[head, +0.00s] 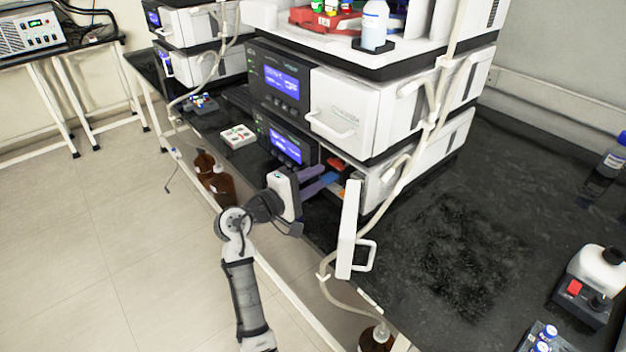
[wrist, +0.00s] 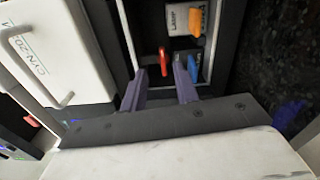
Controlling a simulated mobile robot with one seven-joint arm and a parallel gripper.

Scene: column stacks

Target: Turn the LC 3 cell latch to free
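My gripper (head: 316,179) reaches into the open front bay of the lowest unit (head: 369,190) in the near instrument stack. In the wrist view its two purple fingers (wrist: 161,90) are spread apart with nothing between the tips. A small red lever (wrist: 163,62) stands just beyond the fingers, nearer the left one, with no clear contact. An orange handle (wrist: 195,22) sits on a panel marked LAMP. A blue part (wrist: 193,68) lies beyond the right finger. I cannot read which of these is the cell latch, nor an LC 3 label.
The bay's white door (head: 348,232) hangs open at the right of my gripper. A tube runs down beside it. A closed white front with a handle (head: 335,122) is above. Brown bottles (head: 219,184) stand below the bench edge. The black bench at right is largely clear.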

